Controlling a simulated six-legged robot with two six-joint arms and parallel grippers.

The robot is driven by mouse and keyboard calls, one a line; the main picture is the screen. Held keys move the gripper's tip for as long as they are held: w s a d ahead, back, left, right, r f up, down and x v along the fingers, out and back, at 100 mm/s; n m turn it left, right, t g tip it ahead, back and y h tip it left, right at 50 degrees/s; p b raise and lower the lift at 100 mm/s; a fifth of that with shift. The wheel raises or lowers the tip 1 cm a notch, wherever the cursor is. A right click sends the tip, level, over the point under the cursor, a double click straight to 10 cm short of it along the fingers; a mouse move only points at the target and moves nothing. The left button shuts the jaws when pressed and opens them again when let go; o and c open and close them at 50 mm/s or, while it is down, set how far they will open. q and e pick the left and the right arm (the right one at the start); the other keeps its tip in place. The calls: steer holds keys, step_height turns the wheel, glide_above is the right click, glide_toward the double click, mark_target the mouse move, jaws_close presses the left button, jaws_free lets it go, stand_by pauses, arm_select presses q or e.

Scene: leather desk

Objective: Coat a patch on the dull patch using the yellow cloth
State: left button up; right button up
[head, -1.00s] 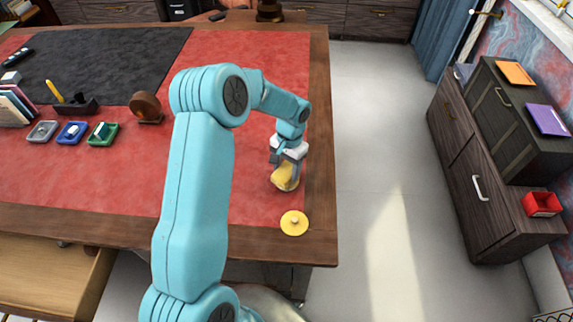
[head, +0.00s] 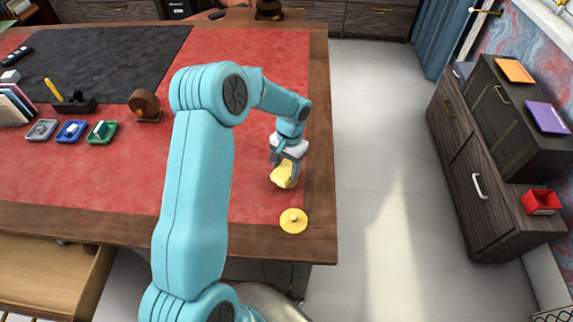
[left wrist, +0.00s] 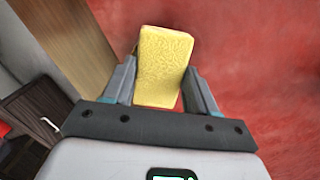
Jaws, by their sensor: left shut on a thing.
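The yellow cloth (head: 284,176) is a pale yellow folded block over the red leather of the desk, near its right edge. My left gripper (head: 287,167) is shut on it from above; the left wrist view shows the cloth (left wrist: 162,68) between the two fingers (left wrist: 160,85). I cannot tell whether the cloth presses on the leather. The dull patch cannot be made out; the cloth and arm hide part of the red leather (head: 245,190). My right gripper is not in view.
A yellow disc with a small knob (head: 294,220) lies at the desk's front right corner. Several small trays (head: 102,132) and a brown tape-like roll (head: 145,106) stand to the left. An open drawer (head: 55,270) juts out at front left.

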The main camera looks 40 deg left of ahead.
mark_target(288, 169)
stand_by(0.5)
arm_select(q)
steer(key=shift+r+p, duration=2.05)
steer(key=shift+r, duration=1.5)
steer(key=shift+f, duration=0.1)
steer(key=shift+w+d, duration=0.15)
steer(key=shift+d, duration=0.1)
steer(key=d+r+m, duration=0.1)
steer(key=d+r, duration=0.3)
steer(key=d, duration=0.5)
steer(key=d+r, duration=0.4)
steer(key=d, duration=0.5)
steer(key=shift+w+d+m, duration=0.3)
steer(key=shift+d+m, duration=0.1)
